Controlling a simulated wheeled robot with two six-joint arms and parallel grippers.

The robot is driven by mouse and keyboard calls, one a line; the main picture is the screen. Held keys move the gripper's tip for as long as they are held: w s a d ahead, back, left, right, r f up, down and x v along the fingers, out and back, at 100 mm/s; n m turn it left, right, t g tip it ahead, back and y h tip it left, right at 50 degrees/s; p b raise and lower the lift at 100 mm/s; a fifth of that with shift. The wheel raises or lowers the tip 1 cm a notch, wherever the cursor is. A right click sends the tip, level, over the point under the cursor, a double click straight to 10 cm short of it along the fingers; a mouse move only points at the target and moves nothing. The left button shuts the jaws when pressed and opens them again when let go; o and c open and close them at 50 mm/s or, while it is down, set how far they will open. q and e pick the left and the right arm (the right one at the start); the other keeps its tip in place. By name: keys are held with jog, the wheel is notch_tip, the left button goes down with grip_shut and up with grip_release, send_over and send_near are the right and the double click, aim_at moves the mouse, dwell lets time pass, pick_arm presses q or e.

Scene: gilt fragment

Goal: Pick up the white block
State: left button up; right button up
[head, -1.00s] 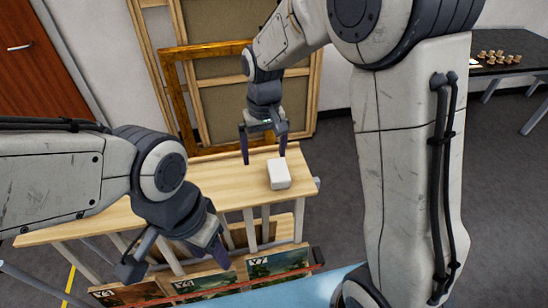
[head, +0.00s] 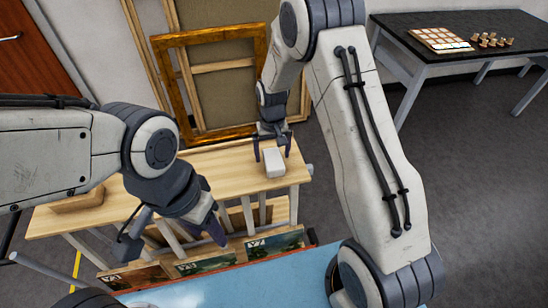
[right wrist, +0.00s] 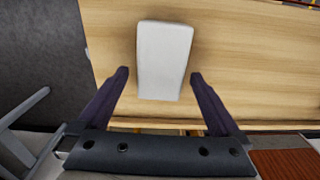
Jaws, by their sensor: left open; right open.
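The white block (head: 274,163) lies on the wooden bench top (head: 222,160), near its right end. In the right wrist view the block (right wrist: 163,58) lies ahead of the fingertips, roughly centred between their lines. My right gripper (head: 271,150) is open and empty, close behind the block in the head view; its fingers also show in the right wrist view (right wrist: 159,75). I cannot tell its exact height above the bench. My left gripper (head: 172,240) is open and empty, in front of the bench's near edge and away from the block.
A wooden piece (head: 78,201) lies at the bench's left end. Small pictures (head: 205,262) stand below the bench front. A gilt frame (head: 212,35) leans behind the bench. A dark table (head: 450,28) with a board (head: 440,39) and small pieces (head: 490,41) stands at the right.

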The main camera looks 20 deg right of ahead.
jog(key=shift+f, duration=0.55)
jog(key=c, duration=1.4)
jog(key=shift+o, duration=0.2)
jog(key=shift+r, duration=0.15)
